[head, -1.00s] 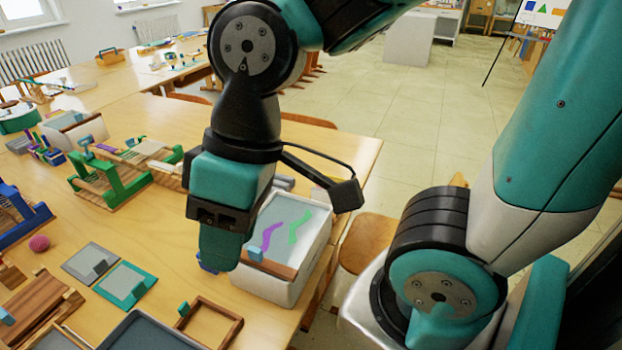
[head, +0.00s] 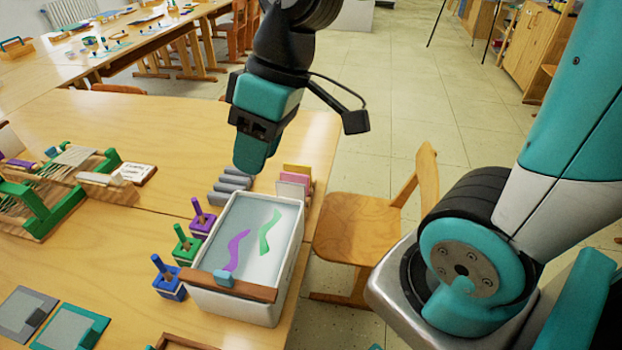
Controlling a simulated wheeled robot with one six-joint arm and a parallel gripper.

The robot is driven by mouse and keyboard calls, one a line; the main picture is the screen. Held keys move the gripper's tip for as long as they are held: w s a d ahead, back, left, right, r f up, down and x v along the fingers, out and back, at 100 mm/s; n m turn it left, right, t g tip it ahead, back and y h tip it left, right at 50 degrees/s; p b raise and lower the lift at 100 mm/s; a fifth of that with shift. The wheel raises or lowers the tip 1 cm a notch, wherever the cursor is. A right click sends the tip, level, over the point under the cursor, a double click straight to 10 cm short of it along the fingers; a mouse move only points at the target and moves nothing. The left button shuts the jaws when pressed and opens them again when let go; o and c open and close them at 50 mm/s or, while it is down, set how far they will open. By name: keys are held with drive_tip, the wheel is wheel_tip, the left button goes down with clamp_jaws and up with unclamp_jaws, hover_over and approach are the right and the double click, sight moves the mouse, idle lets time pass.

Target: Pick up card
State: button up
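Several upright cards, yellow and pink among them (head: 293,185), stand in a row at the table's right edge, behind the white tray. A white card with writing (head: 137,173) lies on a wooden piece at the left; I cannot tell which card is meant. My gripper (head: 250,165) points down above the table, just behind the tray and left of the coloured cards. Its fingers overlap from this side, so their opening is hidden. I see nothing held below them.
The white tray (head: 205,302) holds a grey surface with purple and green strips. Grey upright pieces (head: 230,184) stand behind it, and purple, green and blue peg stands (head: 168,278) at its left. A wooden chair (head: 360,222) is close to the table's right edge.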

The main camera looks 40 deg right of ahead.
drive_tip(key=w+d+f+t+b, duration=0.1)
drive_tip(key=w+d+f, duration=0.2)
drive_tip(key=w+d, duration=0.2)
drive_tip(key=w+d+f+b, duration=0.2)
drive_tip(key=w+d+f, duration=0.1)
drive_tip(key=w+d, duration=0.2)
drive_tip(key=t+h+b, duration=0.1)
drive_tip(key=t+b, duration=0.1)
approach(298, 165)
drive_tip(key=shift+n, duration=0.3)
drive_tip(key=x, duration=0.5)
drive_tip(key=shift+s+d, duration=0.1)
drive_tip(key=x, duration=0.5)
drive_tip(key=shift+w+f+p, duration=0.25)
drive_tip(key=shift+f+p, duration=0.05)
drive_tip(key=shift+p, duration=0.05)
clamp_jaws()
